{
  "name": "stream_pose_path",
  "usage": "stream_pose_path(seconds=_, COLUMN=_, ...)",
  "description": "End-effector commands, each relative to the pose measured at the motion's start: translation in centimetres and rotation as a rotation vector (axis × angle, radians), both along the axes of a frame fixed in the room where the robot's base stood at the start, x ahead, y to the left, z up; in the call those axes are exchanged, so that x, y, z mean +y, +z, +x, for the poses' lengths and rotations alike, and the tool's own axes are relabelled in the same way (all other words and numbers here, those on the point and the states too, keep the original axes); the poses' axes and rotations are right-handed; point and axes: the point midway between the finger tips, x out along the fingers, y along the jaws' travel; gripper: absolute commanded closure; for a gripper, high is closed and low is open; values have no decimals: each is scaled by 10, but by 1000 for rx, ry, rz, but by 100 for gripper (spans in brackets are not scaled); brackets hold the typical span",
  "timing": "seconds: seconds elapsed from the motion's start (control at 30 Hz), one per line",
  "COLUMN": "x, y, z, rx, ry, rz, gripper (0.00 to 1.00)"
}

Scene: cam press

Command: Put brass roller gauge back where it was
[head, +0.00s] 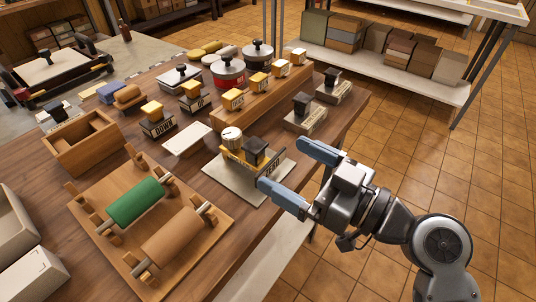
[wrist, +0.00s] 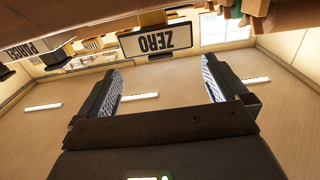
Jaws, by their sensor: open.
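A brass-yellow piece (head: 236,160) with a black block-shaped knob (head: 255,150) and a round white dial (head: 232,137) stands on a pale square plate (head: 222,185) near the table's right edge. It looks like the brass roller gauge, but I cannot tell for sure. My gripper (head: 281,164) is open and empty, at the plate's right side, its fingers pointing at this piece. In the wrist view a plate reading ZERO (wrist: 157,40) appears upside down beyond my open fingers (wrist: 161,70). The hidden underside of the piece cannot be judged.
A wooden rack with a green roller (head: 135,202) and a tan roller (head: 172,235) lies at the front left. Black-knobbed label stamps (head: 305,115) stand behind my gripper. A wooden step with yellow blocks (head: 247,100) is farther back. Open floor (head: 400,160) lies right of the table.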

Motion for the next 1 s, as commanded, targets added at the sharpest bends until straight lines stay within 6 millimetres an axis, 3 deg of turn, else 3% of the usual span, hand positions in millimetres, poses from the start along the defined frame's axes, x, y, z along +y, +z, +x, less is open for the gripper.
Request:
stream_pose_path(seconds=0.23, x=-26, y=-1, z=-21, rx=0, ry=-1, rz=-1, gripper=0)
stream_pose_path(seconds=0.63, x=-32, y=-3, z=-26, rx=8, ry=-8, rz=-2, gripper=0)
stream_pose_path(seconds=0.73, x=-39, y=-19, z=-31, rx=56, ry=-61, rz=-10, gripper=0)
stream_pose_path(seconds=0.83, x=-56, y=-49, z=-46, rx=143, ry=-169, rz=-23, gripper=0)
stream_pose_path(seconds=1.0, x=-96, y=-102, z=-91, rx=287, ry=-417, rz=-57, gripper=0)
